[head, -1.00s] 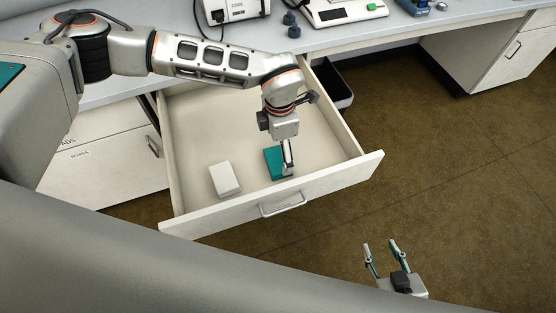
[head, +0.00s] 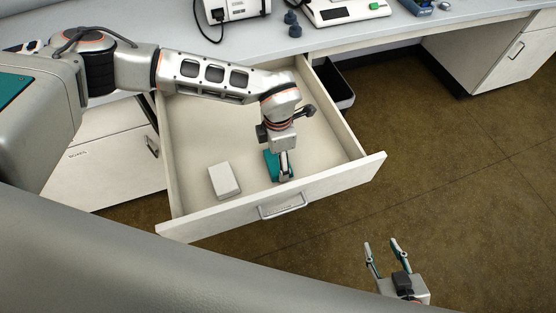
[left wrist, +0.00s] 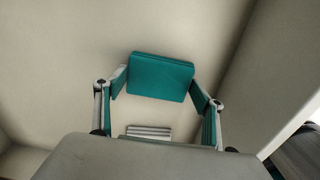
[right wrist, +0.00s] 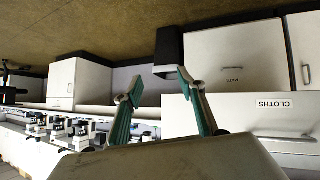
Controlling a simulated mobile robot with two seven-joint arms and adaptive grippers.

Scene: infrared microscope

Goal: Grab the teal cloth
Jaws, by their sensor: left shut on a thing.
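The teal cloth (head: 271,165) is a folded flat block inside the open drawer, near its front panel. In the left wrist view the cloth (left wrist: 160,77) sits between the two fingers, which touch its two sides. My left gripper (head: 285,176) reaches down into the drawer and is shut on the cloth, partly hiding it in the head view. Whether the cloth is clear of the drawer floor I cannot tell. My right gripper (head: 383,245) is open and empty over the floor, outside the drawer; its spread fingers also show in the right wrist view (right wrist: 153,85).
The open drawer (head: 215,226) has raised walls around the cloth. A white folded block (head: 224,181) lies left of the cloth, with bare drawer floor between. The counter (head: 330,40) above carries instruments. Open floor (head: 450,160) lies to the right.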

